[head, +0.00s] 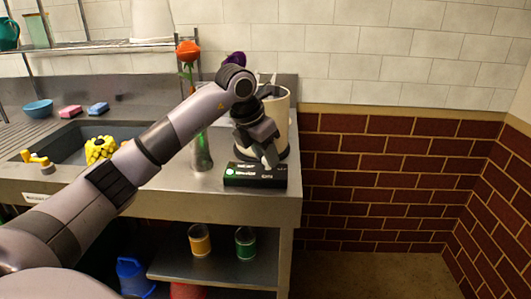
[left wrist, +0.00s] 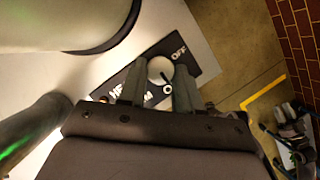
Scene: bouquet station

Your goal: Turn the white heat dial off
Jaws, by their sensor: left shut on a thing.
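The black control box (head: 240,178) lies on the counter near its front right corner. In the left wrist view the box (left wrist: 190,62) shows the word OFF at one end and partly hidden lettering towards the other. The round white dial (left wrist: 158,68) sits between my left gripper's fingers (left wrist: 160,88). A small dark ring mark shows on its near side. In the head view my left gripper (head: 269,156) reaches down onto the box, and the dial is hidden there. The fingers are shut on the dial.
A cream cylindrical container (head: 276,118) stands right behind the box. A metal vase (head: 201,152) with a red flower stands to the left. The sink (head: 60,145) is further left. The counter ends just right of the box, by a brick wall.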

